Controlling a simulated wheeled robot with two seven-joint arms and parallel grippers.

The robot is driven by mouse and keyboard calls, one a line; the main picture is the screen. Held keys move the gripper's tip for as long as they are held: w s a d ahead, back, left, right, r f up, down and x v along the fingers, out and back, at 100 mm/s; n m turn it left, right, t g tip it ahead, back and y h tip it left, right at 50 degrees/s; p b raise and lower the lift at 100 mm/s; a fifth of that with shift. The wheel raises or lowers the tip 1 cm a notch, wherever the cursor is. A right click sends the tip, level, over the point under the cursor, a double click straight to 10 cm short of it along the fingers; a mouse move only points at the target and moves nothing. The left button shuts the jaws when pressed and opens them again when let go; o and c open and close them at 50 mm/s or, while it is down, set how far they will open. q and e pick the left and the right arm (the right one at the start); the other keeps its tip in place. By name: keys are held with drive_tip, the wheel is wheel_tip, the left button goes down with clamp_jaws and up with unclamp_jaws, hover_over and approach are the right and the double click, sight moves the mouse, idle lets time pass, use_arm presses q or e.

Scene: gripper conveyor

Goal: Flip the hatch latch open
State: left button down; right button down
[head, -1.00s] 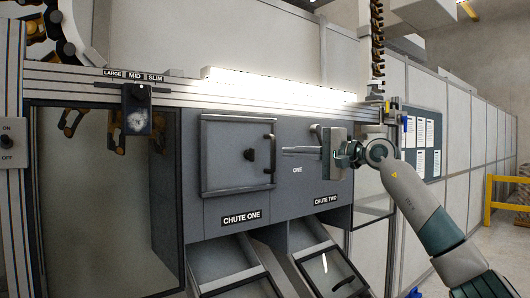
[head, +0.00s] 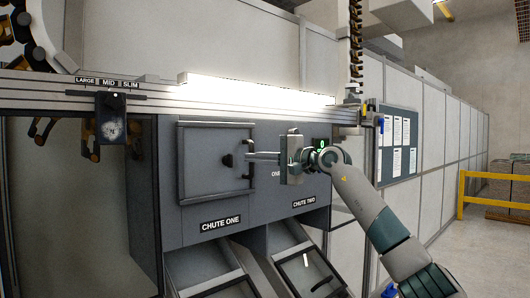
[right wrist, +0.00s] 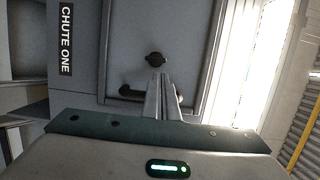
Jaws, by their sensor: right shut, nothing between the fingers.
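The grey square hatch (head: 204,187) sits above the CHUTE ONE label and looks closed. A dark knob-like latch (head: 228,160) is on its right half, and a dark upright bar handle (head: 251,174) is at its right edge. My right gripper (head: 246,157) reaches in from the right with its fingers shut and empty. The fingers cross in front of the handle, with the tips just right of the latch. In the right wrist view the latch (right wrist: 155,58) lies just beyond the fingertips; contact cannot be told. My left gripper is not in view.
Two chutes slope out below the panel, labelled CHUTE ONE (head: 220,222) and CHUTE TWO (head: 306,202). A rail with a black selector box (head: 111,115) marked LARGE, MID, SLIM runs above, under a bright lamp (head: 255,90). Open floor lies to the right.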

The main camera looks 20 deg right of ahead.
sight(229, 161)
drive_tip(key=p+x, duration=0.2)
drive_tip(key=x, duration=0.2)
idle(0.5)
